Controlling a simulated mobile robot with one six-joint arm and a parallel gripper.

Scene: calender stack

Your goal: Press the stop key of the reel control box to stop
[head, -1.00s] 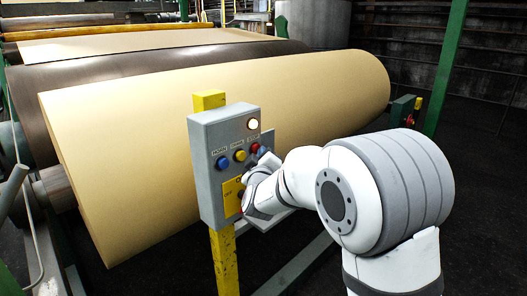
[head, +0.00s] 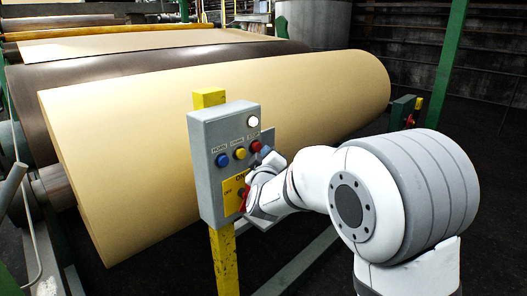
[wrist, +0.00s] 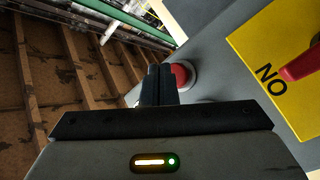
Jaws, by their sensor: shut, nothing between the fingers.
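The reel control box (head: 205,165) is grey and stands on a yellow post. Its face has a row of a blue key (head: 222,160), a yellow key (head: 240,153) and a red key (head: 256,146), under small labels; the right label seems to read STOP. A lamp (head: 253,121) above them looks white. My gripper (head: 265,156) is shut and empty, just below and right of the red key. In the wrist view the shut fingers (wrist: 159,84) partly cover the red key (wrist: 180,74); I cannot tell whether they touch it.
A yellow plate (wrist: 262,50) with a red switch handle (wrist: 302,66) sits below the keys, close to my gripper. A large paper roll (head: 140,140) lies behind the box. The yellow post (head: 223,262) stands below it.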

